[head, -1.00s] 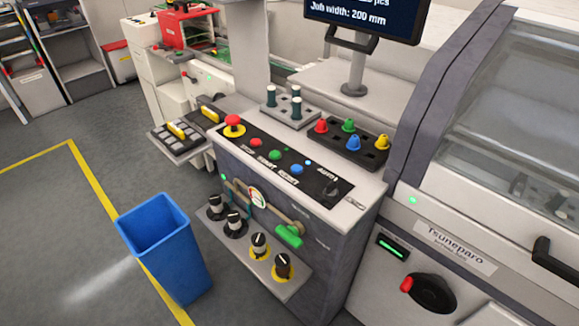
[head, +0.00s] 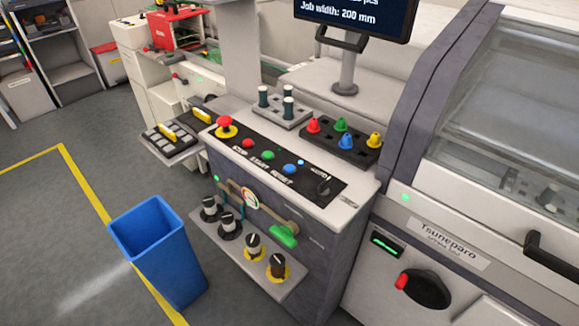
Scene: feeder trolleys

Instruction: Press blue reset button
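The blue reset button (head: 289,169) is a small round button on the black control panel (head: 311,182) on top of the console. It is the rightmost in a row with a green button (head: 267,156) and a red button (head: 248,143), above the printed labels. A red mushroom button on a yellow base (head: 226,126) sits at the panel's left end. A black selector knob (head: 323,188) sits at its right end. Neither of my grippers shows in the head view, and nothing covers the blue button.
A blue bin (head: 158,250) stands on the floor left of the console. A shelf with several dark-topped knobs (head: 249,255) and a green handle (head: 284,236) stick out from its front. A rack of coloured cones (head: 346,143) and a monitor (head: 355,17) stand behind the panel.

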